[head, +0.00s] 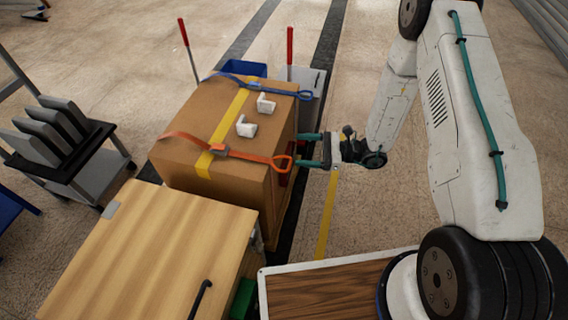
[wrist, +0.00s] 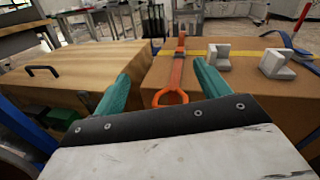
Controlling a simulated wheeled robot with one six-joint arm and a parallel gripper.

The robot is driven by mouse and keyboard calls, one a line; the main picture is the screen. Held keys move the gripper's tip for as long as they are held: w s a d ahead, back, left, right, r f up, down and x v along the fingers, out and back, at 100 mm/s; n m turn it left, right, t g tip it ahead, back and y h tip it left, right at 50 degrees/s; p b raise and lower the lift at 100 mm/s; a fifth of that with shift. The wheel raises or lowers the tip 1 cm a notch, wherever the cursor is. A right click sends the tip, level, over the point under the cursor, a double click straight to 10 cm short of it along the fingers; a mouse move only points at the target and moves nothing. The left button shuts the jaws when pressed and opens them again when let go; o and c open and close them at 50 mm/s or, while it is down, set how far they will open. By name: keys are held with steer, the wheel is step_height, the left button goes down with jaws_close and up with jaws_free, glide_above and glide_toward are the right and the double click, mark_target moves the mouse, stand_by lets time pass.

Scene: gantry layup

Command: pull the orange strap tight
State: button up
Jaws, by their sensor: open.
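An orange strap (head: 184,139) lies across the top of a large brown cardboard box (head: 180,98). It passes through a buckle (head: 217,150) and ends in an orange ring handle (head: 282,162) hanging at the box's right edge. In the wrist view the orange ring (wrist: 171,98) shows between the two teal fingers, nearer the right one. My gripper (head: 308,150) is open beside the box's right side, close to the ring, with the fingers apart. The ring does not appear clasped. Whether a finger touches it, I cannot tell.
A blue strap (head: 250,82) with its own ring crosses the box's far end. Two white corner pieces (head: 246,126) sit on top. A wooden cabinet (head: 150,250) stands in front of the box. A cart with grey plates (head: 65,140) is at left. Open floor lies right of the box.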

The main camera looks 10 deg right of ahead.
step_height(320, 180, down, 9)
steer(key=d+m+t+h, duration=0.1)
steer(key=m+t, duration=0.3)
steer(key=x, duration=0.7)
steer(key=shift+s+a, duration=0.2)
steer(key=shift+a, duration=0.15)
steer(key=shift+f, duration=0.1)
steer(key=shift+c, duration=0.3)
